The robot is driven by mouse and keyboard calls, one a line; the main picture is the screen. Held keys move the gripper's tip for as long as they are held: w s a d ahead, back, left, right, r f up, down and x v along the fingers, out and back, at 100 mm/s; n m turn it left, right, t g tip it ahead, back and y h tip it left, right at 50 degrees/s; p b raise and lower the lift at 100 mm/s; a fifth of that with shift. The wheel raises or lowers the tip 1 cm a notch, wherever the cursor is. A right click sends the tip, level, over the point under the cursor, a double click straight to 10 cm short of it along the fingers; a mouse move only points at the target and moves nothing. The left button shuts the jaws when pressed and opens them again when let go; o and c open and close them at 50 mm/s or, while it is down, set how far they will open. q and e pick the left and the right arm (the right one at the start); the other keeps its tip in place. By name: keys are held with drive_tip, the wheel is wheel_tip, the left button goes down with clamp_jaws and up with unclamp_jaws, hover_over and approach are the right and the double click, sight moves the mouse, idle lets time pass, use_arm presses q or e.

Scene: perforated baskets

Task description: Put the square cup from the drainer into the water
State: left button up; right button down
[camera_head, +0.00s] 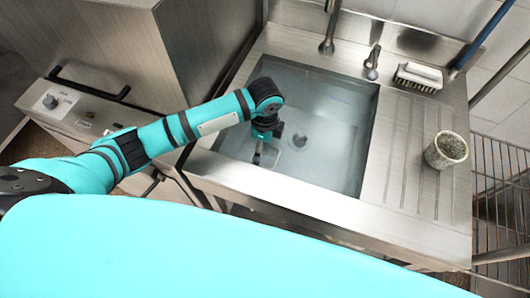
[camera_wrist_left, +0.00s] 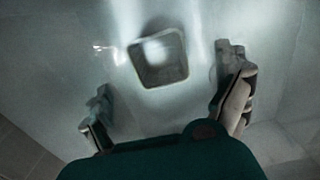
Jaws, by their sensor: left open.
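The square cup (camera_wrist_left: 158,58) shows in the left wrist view as a rounded-square rim, seen from above, in the water. In the head view it is a faint shape (camera_head: 299,140) in the sink (camera_head: 345,170), just right of my gripper. My left gripper (camera_head: 265,151) reaches down into the sink. In the left wrist view its two fingers (camera_wrist_left: 165,78) stand wide apart, with the cup beyond and between them, and clear gaps on both sides. The fingers do not appear to touch the cup. My right gripper is out of view.
A faucet (camera_head: 329,35) and a second tap (camera_head: 372,62) stand behind the sink. A wire rack (camera_head: 500,200) is at the far right.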

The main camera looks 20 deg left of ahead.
use_arm(q)
drive_tip(key=shift+r, duration=2.05)
